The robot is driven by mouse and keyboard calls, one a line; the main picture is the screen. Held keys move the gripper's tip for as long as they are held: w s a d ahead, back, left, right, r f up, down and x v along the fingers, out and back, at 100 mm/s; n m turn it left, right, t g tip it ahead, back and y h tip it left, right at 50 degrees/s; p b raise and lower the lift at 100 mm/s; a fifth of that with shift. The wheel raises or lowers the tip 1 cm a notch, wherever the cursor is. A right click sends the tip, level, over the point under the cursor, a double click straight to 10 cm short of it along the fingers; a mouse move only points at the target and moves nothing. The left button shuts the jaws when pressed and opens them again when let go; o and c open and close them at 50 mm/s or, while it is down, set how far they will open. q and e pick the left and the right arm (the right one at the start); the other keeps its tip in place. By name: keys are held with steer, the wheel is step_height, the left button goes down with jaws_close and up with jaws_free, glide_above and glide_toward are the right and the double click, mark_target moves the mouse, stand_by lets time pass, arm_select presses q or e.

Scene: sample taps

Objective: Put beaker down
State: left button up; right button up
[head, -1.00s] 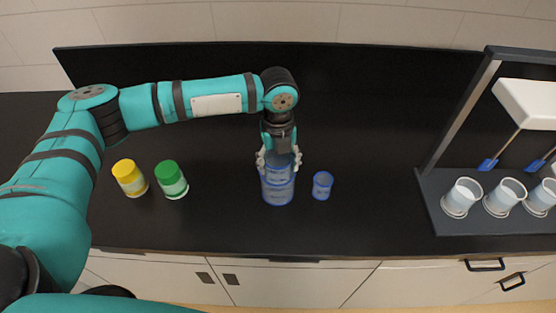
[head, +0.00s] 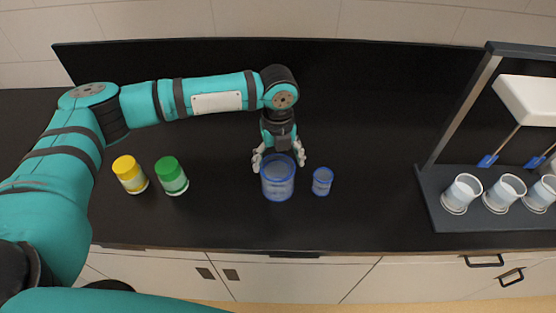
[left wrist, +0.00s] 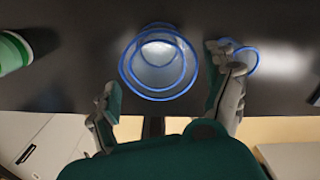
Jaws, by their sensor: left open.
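A clear blue-rimmed beaker (head: 278,182) stands upright on the black counter at the middle of the head view. In the left wrist view it (left wrist: 158,82) shows as several blue rings; I cannot tell whether a smaller beaker is nested inside. My left gripper (head: 279,163) is open, its fingers spread to either side at the beaker's far rim. In the left wrist view the beaker lies ahead of the open fingers (left wrist: 168,98). A smaller blue-rimmed beaker (head: 322,181) stands just to the right, partly hidden by a finger in the left wrist view. My right gripper is not in view.
A yellow-lidded jar (head: 130,175) and a green-lidded jar (head: 171,176) stand to the left. At the right a dark rack (head: 480,222) holds several white cups under a white tank (head: 530,103) with blue taps. The counter (head: 375,130) between is clear.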

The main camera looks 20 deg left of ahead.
arm_select(q)
step_height(320, 180, up, 13)
steer(key=b, duration=0.3)
steer(key=shift+f, duration=0.15)
steer(key=shift+f, duration=0.1)
